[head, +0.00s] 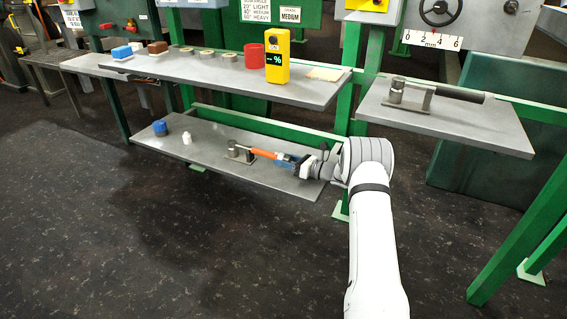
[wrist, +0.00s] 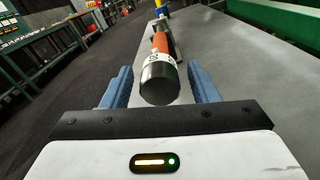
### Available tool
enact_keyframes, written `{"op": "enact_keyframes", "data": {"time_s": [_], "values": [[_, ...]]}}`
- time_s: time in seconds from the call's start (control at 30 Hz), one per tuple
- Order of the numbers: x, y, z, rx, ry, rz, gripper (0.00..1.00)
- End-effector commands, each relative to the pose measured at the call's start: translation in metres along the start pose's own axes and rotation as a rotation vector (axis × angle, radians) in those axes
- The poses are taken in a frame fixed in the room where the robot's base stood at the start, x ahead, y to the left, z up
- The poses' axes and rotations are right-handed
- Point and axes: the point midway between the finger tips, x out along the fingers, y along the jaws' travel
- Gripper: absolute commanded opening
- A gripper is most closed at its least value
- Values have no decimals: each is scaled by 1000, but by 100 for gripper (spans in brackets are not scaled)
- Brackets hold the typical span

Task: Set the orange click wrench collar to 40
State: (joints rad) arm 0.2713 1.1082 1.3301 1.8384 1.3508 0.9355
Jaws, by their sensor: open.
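The orange click wrench (head: 264,154) lies along the lower shelf, its metal head end at the left. In the wrist view its silver end collar (wrist: 159,80) faces me, with a white marked band (wrist: 154,57) and the orange handle (wrist: 163,40) beyond. The marking on the band is too small to read surely. My gripper (wrist: 160,76) is open, with one blue finger on each side of the collar and a visible gap to each. In the head view my gripper (head: 296,163) is at the right end of the wrench and hides its collar.
The lower shelf (head: 210,160) also holds a blue object (head: 160,128) and a small white bottle (head: 186,138) at the left. The upper shelf (head: 200,72) overhangs behind, with a yellow meter (head: 277,56) and a red cup (head: 254,56). Another wrench (head: 445,92) lies on the right table.

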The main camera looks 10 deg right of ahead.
Motion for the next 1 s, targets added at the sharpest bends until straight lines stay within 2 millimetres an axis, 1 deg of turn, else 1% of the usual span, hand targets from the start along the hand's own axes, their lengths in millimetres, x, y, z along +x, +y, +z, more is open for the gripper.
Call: {"op": "enact_keyframes", "data": {"time_s": [0.03, 0.13, 0.4, 0.9, 0.93, 0.97, 1.0], "values": [[4, -1, -1, -1, 0, -1, 54], [8, -2, 0, 0, -1, -4, 54], [8, -2, 1, 1, -2, -6, 54], [7, -3, 1, 0, -2, -7, 13], [7, -3, 1, 0, -2, -7, 11], [11, 1, 1, 1, -2, -11, 10], [9, -1, 1, 0, -2, -10, 10]]}}
